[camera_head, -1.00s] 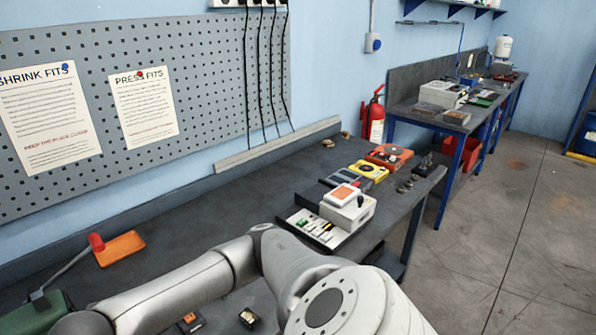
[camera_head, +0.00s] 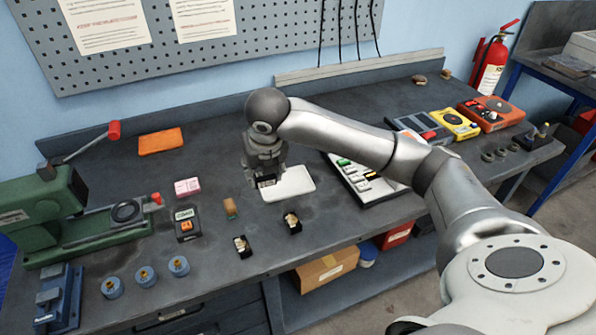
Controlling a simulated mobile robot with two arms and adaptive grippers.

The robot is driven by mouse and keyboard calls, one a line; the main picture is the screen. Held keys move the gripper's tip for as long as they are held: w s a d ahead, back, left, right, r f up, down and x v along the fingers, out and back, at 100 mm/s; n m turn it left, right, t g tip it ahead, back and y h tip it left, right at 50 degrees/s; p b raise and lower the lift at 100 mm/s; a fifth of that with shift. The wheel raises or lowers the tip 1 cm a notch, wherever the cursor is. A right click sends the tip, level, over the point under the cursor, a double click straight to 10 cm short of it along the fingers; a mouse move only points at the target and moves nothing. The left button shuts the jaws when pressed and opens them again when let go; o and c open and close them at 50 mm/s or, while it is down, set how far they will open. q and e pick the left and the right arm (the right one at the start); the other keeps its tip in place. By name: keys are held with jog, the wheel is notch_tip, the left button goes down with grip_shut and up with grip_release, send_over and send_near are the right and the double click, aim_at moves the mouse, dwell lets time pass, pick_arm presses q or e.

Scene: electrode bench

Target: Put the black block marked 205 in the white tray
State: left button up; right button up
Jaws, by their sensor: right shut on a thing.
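My right gripper (camera_head: 265,178) points down at the left end of the white tray (camera_head: 297,184) and hides part of it. It is shut on a small dark thing, which looks like a black block (camera_head: 266,182); any number on it is too small to read. I cannot tell whether the block touches the tray. Two other small black blocks with brass-coloured parts stand on the bench in front of the tray, one at the left (camera_head: 241,246) and one at the right (camera_head: 292,222). Their marks are not readable. My left gripper is out of view.
A green press (camera_head: 50,215) with a red-knobbed lever stands at the left. Several blue round pieces (camera_head: 145,276), a black-and-orange device (camera_head: 187,224) and a pink block (camera_head: 187,187) lie near it. A white panel with switches (camera_head: 352,183) lies right of the tray, beneath my arm.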

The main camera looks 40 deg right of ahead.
jog(key=w+d+f+p, duration=0.1)
jog(key=w+d+f, duration=0.2)
jog(key=w+d, duration=0.15)
jog(key=p, duration=0.1)
send_over(283, 180)
jog(key=s+a, duration=0.1)
jog(key=s, duration=0.1)
notch_tip(283, 180, down, 5)
jog(key=shift+w+r, duration=0.1)
jog(key=shift+w, duration=0.05)
jog(key=shift+w+d+f, duration=0.25)
jog(key=shift+d+f, duration=0.15)
jog(key=shift+f, duration=0.3)
notch_tip(283, 180, down, 3)
jog(key=shift+p, duration=0.45)
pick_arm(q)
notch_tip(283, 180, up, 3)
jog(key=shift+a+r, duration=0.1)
pick_arm(e)
jog(key=shift+f, duration=0.15)
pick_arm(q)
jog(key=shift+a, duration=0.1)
pick_arm(e)
jog(key=o, duration=1.2)
